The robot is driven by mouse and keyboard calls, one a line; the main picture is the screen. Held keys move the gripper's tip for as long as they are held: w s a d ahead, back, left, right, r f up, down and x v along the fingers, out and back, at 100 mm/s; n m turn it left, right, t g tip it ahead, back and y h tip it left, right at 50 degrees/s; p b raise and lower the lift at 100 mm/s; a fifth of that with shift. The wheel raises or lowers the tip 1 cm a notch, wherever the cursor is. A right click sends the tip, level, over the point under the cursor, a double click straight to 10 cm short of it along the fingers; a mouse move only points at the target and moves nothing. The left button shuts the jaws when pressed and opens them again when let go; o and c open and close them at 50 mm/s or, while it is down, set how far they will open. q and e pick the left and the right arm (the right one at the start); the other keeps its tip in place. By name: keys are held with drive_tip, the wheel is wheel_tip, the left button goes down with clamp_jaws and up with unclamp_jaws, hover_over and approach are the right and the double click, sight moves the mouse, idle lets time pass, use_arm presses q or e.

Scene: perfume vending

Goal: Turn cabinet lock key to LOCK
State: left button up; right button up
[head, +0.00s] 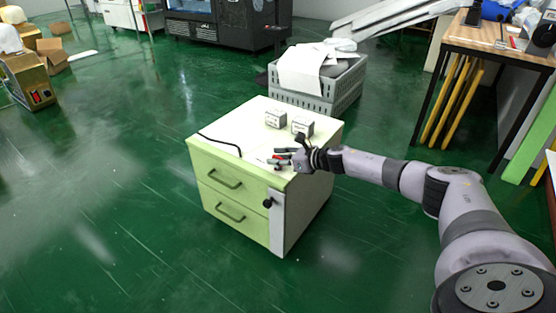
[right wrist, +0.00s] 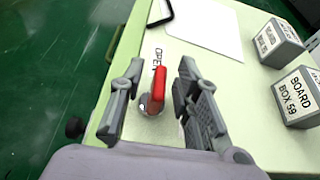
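The cabinet (head: 205,163) is a pale green unit with two drawers. A red-handled key (right wrist: 156,88) stands on its top, with a round metal base at the handle's near end. The handle points away from the camera, towards a printed label (right wrist: 158,58) that seems to read OPEN. No LOCK label can be made out. My right gripper (head: 284,156) is low over the cabinet top. In the right wrist view its fingers (right wrist: 161,68) are apart, one on each side of the red handle, with gaps visible. My left gripper is not in view.
Two small grey boxes (head: 275,119) (head: 302,126) stand on the cabinet top, right of the key in the wrist view; one reads BOARD BOX 59. A grey crate (head: 317,96) stands behind.

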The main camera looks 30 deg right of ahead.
drive_tip(key=shift+c, duration=0.6)
clamp_jaws()
